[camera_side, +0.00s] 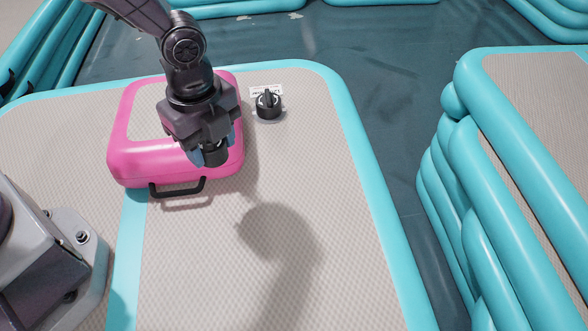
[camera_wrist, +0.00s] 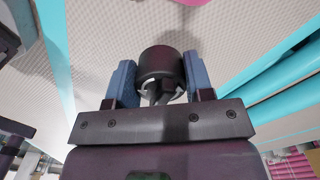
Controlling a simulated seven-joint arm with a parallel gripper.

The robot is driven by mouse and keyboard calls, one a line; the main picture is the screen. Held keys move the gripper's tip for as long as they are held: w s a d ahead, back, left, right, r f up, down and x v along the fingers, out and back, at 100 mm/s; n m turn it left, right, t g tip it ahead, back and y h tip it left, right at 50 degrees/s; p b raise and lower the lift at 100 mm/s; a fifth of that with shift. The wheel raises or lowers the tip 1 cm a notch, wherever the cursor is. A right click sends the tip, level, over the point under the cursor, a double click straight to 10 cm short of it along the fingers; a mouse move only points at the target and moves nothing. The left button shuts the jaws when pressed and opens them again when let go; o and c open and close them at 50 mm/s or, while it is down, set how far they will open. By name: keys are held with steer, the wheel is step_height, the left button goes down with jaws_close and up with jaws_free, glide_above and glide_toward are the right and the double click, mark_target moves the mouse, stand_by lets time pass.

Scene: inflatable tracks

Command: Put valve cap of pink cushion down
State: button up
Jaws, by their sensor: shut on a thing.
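The pink cushion (camera_side: 130,160) lies on the beige track surface at the upper left of the side view, with a black handle on its near edge. Its upper right part is hidden behind my arm. My gripper (camera_side: 212,152) is in front of the cushion's near right part in the side view and points downward. In the wrist view, my gripper (camera_wrist: 152,80) is shut on a round black valve cap (camera_wrist: 160,62) between its two blue fingers. A small pink edge (camera_wrist: 190,2) shows at the top of the wrist view. The cap appears held above the track, casting a shadow.
A black valve (camera_side: 268,104) with a white label sits on the track right of the cushion. The large beige track area (camera_side: 330,230) in front is clear. Stacked turquoise inflatable tracks (camera_side: 470,170) stand at the right, beyond a dark floor gap.

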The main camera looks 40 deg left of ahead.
steer(key=shift+m, duration=0.4)
steer(key=shift+w+f, duration=0.15)
steer(key=shift+w, duration=0.1)
steer(key=w+d+f, duration=0.4)
steer(key=w, duration=0.4)
glide_above(293, 171)
steer(key=f, duration=0.5)
steer(key=shift+s+a, duration=0.2)
steer(key=shift+s, duration=0.15)
steer(key=shift+w+f, duration=0.15)
steer(key=shift+w+d+f, duration=0.1)
steer(key=shift+w+f, duration=0.05)
steer(key=shift+f, duration=0.75)
steer(key=shift+w+d+f, duration=0.1)
steer(key=shift+f, duration=0.75)
steer(key=shift+f, duration=0.15)
steer(key=o, duration=0.9)
